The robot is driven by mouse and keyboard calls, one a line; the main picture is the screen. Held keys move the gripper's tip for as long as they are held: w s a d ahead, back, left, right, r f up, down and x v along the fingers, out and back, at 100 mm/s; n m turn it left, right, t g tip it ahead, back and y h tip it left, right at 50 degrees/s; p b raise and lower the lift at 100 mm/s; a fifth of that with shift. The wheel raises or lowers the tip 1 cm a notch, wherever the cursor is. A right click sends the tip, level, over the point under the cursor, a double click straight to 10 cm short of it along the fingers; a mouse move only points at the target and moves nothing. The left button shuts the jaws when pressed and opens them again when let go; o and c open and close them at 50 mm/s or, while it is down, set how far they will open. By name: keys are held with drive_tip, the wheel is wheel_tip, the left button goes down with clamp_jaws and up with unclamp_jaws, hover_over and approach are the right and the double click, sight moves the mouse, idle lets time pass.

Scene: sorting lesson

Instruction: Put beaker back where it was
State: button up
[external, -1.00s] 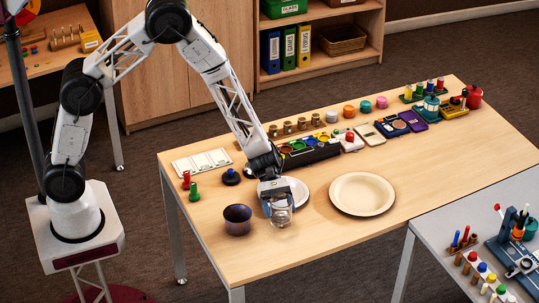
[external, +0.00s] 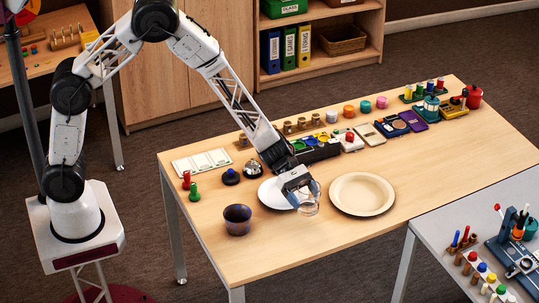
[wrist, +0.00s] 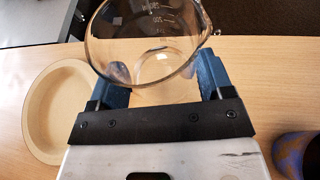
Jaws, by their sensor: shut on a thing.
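The beaker (external: 309,207) is clear glass with markings near its rim. My gripper (external: 303,194) is shut on it, between the white plate and the cream plate. In the wrist view the beaker (wrist: 145,45) sits between the two blue fingers of my gripper (wrist: 158,78), its open rim towards the camera. I cannot tell whether its base touches the table.
A white plate (external: 270,194) lies to the left of the beaker and a cream plate (external: 361,194) to its right. A row of trays and jars lines the table's back. The front of the table (external: 290,245) is clear.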

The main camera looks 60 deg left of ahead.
sight(311, 207)
drive_tip(key=shift+w+d+r+n+t, duration=0.2)
drive_tip(key=shift+w+r+n+t, duration=0.1)
drive_tip(key=shift+w+r, duration=0.2)
drive_tip(key=shift+w+d+r+n+t, duration=0.2)
drive_tip(key=shift+w+r+n+t, duration=0.1)
drive_tip(key=shift+w+r, duration=0.2)
drive_tip(key=shift+f, duration=0.1)
drive_tip(key=shift+f, duration=3.05)
drive_tip(key=shift+f, duration=1.85)
drive_tip(key=shift+f, duration=0.2)
drive_tip(key=o, duration=1)
drive_tip(key=shift+o, duration=0.2)
